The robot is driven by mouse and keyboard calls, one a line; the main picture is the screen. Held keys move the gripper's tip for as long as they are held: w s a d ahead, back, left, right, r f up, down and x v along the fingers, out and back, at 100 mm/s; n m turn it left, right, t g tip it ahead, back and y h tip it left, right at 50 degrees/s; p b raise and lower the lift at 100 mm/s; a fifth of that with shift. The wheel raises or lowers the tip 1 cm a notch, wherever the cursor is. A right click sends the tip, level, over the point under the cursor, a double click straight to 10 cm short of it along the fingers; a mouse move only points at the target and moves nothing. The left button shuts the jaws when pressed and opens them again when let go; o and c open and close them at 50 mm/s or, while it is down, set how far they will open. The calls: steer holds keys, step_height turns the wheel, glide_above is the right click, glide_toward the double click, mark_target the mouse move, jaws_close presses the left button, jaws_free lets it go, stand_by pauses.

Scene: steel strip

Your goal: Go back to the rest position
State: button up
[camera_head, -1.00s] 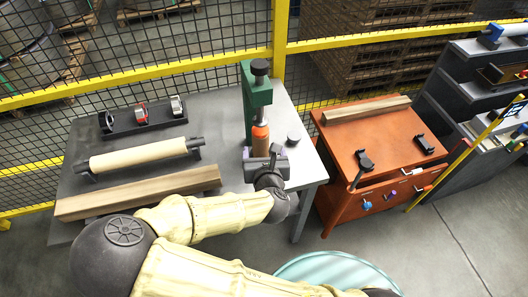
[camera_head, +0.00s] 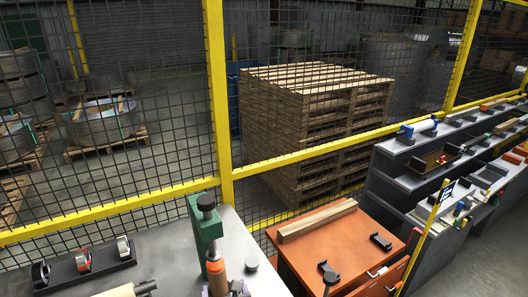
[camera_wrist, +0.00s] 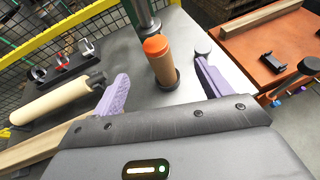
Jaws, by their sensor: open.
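My gripper (camera_wrist: 161,72) is open, with its two purple fingers spread apart in the wrist view. A brown cylinder with an orange top (camera_wrist: 160,62) stands upright on the grey table, in line with the gap between the fingers. Clear space shows between it and each finger; I cannot tell whether the tips reach level with it. In the head view the cylinder (camera_head: 216,274) stands at the green press (camera_head: 206,228).
The grey table (camera_head: 160,250) holds a black rack (camera_head: 90,265) and a cream roller (camera_wrist: 48,103). A wooden beam (camera_wrist: 30,153) lies beside the roller. An orange cart (camera_head: 345,240) stands right. A yellow-framed mesh fence (camera_head: 222,110) runs behind; grey stepped shelves (camera_head: 400,175) stand far right.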

steer(key=d+f+m+g+h, duration=0.3)
steer(key=d+m, duration=0.5)
steer(key=m, duration=0.1)
steer(key=d+f+m+g+h, duration=0.2)
steer(key=d+m+g, duration=0.1)
steer(key=d+m, duration=0.55)
steer(key=s+d+r+m+g, duration=0.2)
steer(key=d+r+m, duration=0.3)
steer(key=m, duration=0.6)
steer(key=s+d+r+m+g, duration=0.2)
steer(key=s+d+r+m, duration=0.2)
steer(key=m, duration=0.6)
step_height(320, 180, up, 2)
steer(key=shift+s+d+r+m+y, duration=0.25)
steer(key=shift+s+d+m+y, duration=0.1)
steer(key=shift+d, duration=0.8)
